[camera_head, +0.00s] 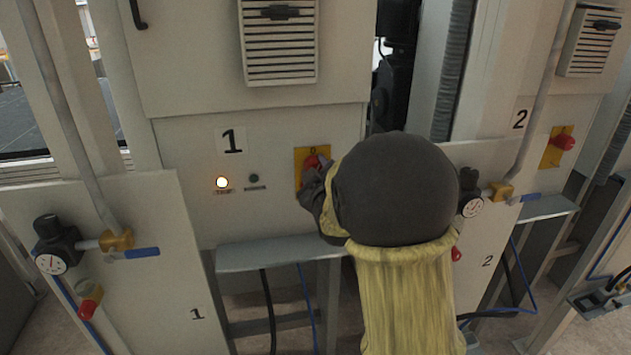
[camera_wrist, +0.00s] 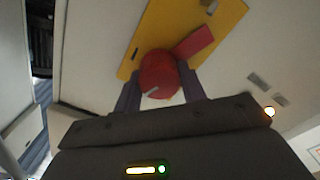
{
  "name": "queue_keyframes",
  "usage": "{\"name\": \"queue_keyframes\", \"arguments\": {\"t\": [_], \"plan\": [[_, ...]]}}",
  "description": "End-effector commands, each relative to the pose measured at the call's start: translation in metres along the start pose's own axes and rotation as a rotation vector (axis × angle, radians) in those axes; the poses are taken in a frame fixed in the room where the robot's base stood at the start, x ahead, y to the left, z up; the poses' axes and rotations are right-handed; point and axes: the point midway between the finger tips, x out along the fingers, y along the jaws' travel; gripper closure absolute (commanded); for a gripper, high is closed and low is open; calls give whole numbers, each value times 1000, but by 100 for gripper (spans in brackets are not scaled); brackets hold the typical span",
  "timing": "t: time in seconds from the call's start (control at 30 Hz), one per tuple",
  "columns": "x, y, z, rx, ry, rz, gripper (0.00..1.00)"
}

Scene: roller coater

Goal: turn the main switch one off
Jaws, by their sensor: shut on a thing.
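Main switch one is a red knob (camera_head: 311,162) on a yellow plate (camera_head: 299,170) to the right of the large "1" label. In the wrist view the red knob (camera_wrist: 160,72) has a white mark, and a flat red piece (camera_wrist: 196,41) sticks out beside it over the yellow plate (camera_wrist: 215,15). My gripper (camera_head: 321,172) is at the knob, and my arm hides much of the plate's right side in the head view. In the wrist view the dark fingers of my gripper (camera_wrist: 160,88) are on both sides of the knob, shut on it.
A lit lamp (camera_head: 222,182) and a dark lamp (camera_head: 254,178) are left of the switch. A grey ledge (camera_head: 275,252) runs below. A gauge with valve (camera_head: 55,250) is at left. A second red switch (camera_head: 563,142) is at right near "2".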

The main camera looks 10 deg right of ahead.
Motion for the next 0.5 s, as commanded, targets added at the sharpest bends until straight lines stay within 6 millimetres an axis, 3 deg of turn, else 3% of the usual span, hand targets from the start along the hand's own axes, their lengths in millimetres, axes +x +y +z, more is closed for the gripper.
{"name": "queue_keyframes", "arguments": {"t": [0.5], "plan": [[0, -3, 1, -337, 0, -2, 82]]}}
